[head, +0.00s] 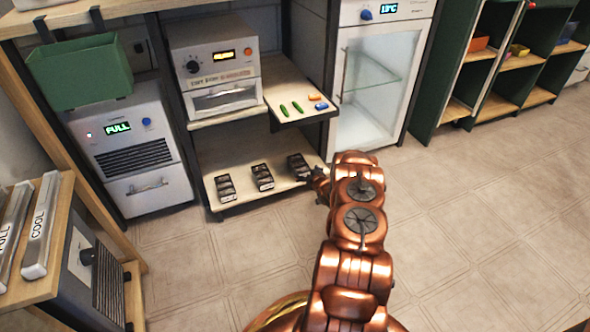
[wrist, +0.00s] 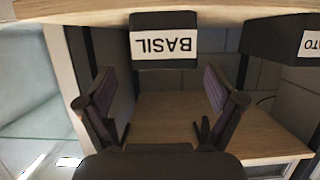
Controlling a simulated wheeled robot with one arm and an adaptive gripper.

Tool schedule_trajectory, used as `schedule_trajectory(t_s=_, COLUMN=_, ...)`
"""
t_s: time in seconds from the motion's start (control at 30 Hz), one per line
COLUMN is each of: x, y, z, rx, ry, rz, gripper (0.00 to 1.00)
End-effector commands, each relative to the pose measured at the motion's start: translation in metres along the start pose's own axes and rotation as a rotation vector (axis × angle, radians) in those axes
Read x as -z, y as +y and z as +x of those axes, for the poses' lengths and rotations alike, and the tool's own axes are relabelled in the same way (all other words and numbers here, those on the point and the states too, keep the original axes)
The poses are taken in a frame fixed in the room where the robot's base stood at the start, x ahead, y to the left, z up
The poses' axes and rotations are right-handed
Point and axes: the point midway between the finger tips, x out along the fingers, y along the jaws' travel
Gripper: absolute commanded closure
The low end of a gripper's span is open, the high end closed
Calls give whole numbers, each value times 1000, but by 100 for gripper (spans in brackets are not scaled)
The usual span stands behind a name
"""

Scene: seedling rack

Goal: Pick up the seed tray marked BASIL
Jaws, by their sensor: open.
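The seed tray marked BASIL (wrist: 165,28) is a small dark block with a white label, upside down at the top middle of the wrist view. In the head view the dark tray nearest my gripper (head: 297,163) sits at the right end of the low wooden shelf; its label is too small to read there. My gripper (wrist: 162,90) is open and empty, its two fingers spread to either side of the BASIL tray's width and apart from it. In the head view my gripper (head: 316,181) is at the shelf's front right, partly hidden by my arm.
A second tray (wrist: 282,37), label partly cut off ending in "TO", stands beside BASIL. Two more dark trays (head: 262,177) (head: 226,188) share the low shelf (head: 240,200). A pull-out board (head: 300,117) juts above. A glass-door cabinet (head: 370,80) stands right; the floor is clear.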

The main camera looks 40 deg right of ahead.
Motion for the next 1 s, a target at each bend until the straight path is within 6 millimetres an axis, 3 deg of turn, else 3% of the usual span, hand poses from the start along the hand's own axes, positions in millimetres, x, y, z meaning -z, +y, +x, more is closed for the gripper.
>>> schedule_trajectory(t_s=0.23, x=0, y=-1, z=14, rx=0, ry=1, rz=-1, gripper=0)
schedule_trajectory(t_s=0.6, x=2, y=-6, z=52, rx=2, ry=1, rz=0, gripper=0)
schedule_trajectory(t_s=0.93, x=4, y=-6, z=57, rx=2, ry=-1, rz=1, gripper=0)
schedule_trajectory(t_s=1.0, x=4, y=-6, z=57, rx=2, ry=-1, rz=1, gripper=6)
